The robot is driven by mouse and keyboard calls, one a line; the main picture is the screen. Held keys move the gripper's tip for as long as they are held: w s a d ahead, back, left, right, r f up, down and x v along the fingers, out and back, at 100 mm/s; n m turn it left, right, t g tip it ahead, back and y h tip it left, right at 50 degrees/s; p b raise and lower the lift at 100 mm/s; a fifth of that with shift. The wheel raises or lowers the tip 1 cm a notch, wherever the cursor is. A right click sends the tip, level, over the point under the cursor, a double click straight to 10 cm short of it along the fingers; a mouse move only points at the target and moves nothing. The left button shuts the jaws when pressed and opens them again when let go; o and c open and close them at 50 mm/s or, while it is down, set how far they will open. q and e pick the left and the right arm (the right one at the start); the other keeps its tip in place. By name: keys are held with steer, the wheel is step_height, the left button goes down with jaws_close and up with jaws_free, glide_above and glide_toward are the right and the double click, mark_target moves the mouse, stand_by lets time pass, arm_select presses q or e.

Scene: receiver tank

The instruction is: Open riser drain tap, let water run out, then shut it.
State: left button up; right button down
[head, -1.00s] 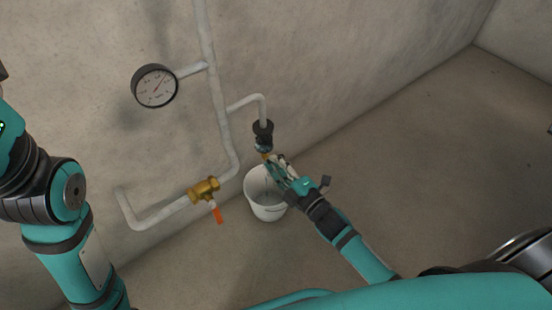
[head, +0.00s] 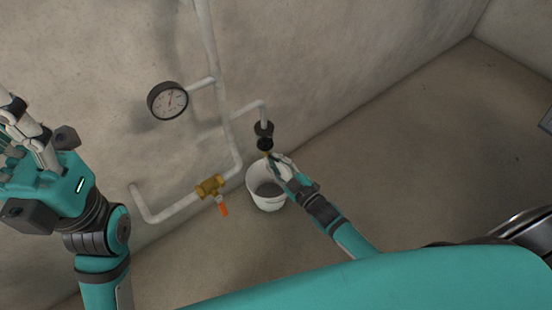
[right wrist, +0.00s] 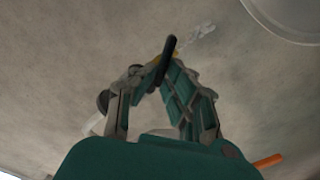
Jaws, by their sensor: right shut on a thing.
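The drain tap (head: 265,143) is a small black fitting at the end of the bent branch pipe (head: 248,107), above a white bucket (head: 267,204). My right gripper (head: 272,160) is at the tap, shut on its black handwheel (right wrist: 168,58), which shows nearly edge-on between the fingertips in the right wrist view. The fingers hide part of the tap in the head view. The bucket's inside looks dark grey; I cannot tell whether water runs. My left gripper (head: 14,128) is raised at the left edge, its fingers apart and empty, partly cut off.
The riser pipe (head: 208,45) runs down the concrete wall. A round pressure gauge (head: 168,101) stands off it. A brass valve (head: 210,187) with an orange lever (head: 224,210) sits low, left of the bucket.

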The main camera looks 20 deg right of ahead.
steer(key=shift+f, duration=0.1)
stand_by(0.5)
steer(key=c, duration=1.7)
jaws_free()
steer(key=v, duration=1.2)
